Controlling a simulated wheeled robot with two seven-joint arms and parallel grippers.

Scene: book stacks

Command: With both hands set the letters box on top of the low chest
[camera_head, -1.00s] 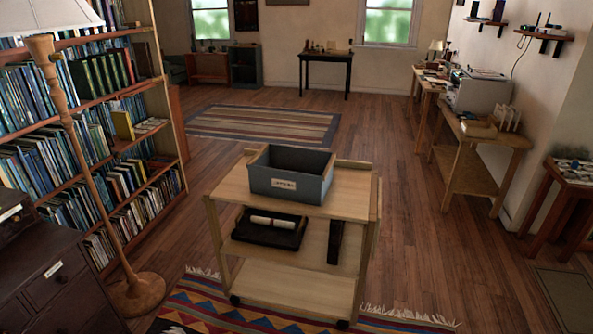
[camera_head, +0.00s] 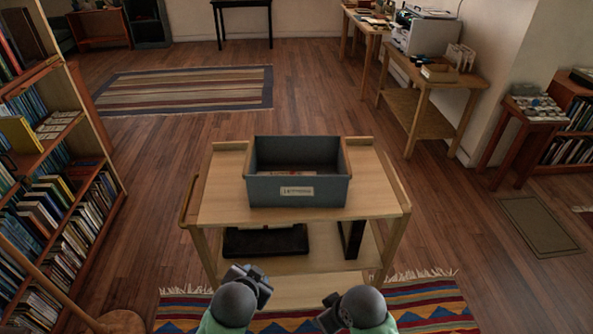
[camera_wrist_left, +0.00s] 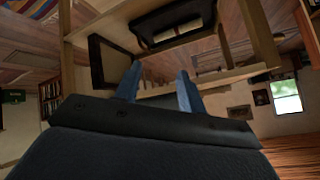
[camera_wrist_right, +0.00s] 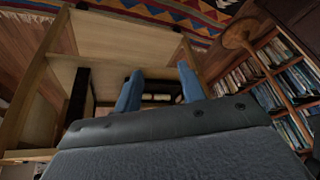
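The letters box (camera_head: 297,190), an open blue-grey bin with a pale label on its front, sits on the top board of a wooden cart (camera_head: 225,207). My left gripper (camera_head: 262,280) and right gripper (camera_head: 332,312) are in front of the cart, short of the box and not touching it. In the left wrist view the fingers (camera_wrist_left: 158,88) are apart with nothing between them. In the right wrist view the fingers (camera_wrist_right: 158,90) are also apart and empty. I cannot make out the low chest for certain in the current views.
A black tray (camera_head: 265,240) is on the cart's middle shelf. A patterned rug (camera_head: 440,300) lies under and before the cart. Bookshelves (camera_head: 60,190) and a lamp base (camera_head: 122,321) are at left, side tables (camera_head: 425,110) at right.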

